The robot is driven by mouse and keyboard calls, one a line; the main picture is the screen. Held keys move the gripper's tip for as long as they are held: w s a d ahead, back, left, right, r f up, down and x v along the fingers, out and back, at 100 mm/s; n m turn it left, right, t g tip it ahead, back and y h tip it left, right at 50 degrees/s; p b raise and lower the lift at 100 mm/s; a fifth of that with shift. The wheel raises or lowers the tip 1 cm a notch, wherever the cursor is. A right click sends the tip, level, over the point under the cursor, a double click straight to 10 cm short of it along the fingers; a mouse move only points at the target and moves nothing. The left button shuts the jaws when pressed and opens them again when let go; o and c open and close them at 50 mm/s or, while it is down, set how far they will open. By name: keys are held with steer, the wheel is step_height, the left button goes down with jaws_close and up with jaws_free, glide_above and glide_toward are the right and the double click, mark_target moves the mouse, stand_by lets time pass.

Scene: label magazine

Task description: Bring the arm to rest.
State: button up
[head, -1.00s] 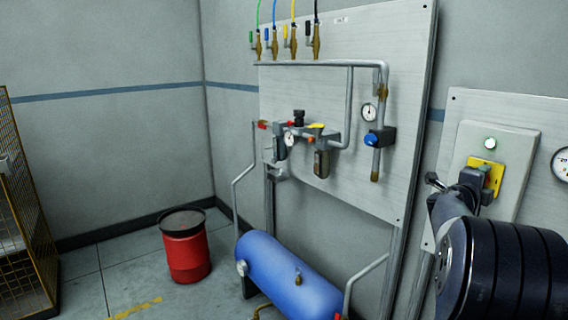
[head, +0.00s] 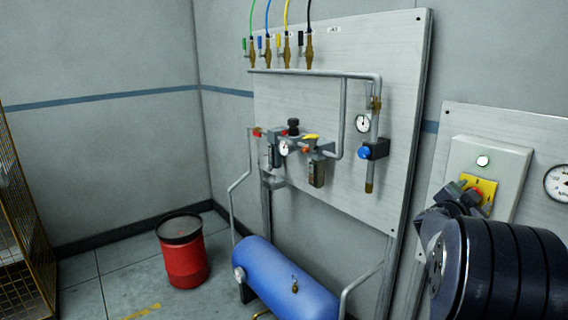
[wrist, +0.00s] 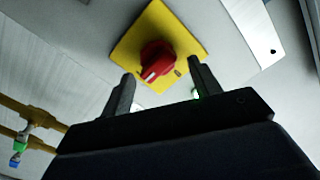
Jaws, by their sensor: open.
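My gripper (wrist: 160,68) is open and empty, its two dark fingers standing apart in the wrist view. The red rotary switch (wrist: 157,60) on its yellow plate (wrist: 128,47) shows beyond and between the fingertips, and it appears clear of them. In the head view my arm is folded at the lower right. The dark gripper there partly covers the yellow plate (head: 487,186) on the grey switch box (head: 508,165). The red switch (head: 475,198) is partly hidden there, and the gap to the gripper is hard to judge.
Left are the pipe panel (head: 350,100), blue tank (head: 285,280), red bin (head: 183,262) and mesh cage (head: 25,220).

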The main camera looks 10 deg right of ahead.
steer(key=shift+a+n+p, duration=0.3)
steer(key=shift+n, duration=1.2)
steer(key=shift+a+n+p, duration=0.25)
steer(key=shift+n, duration=1.25)
steer(key=shift+r, duration=0.1)
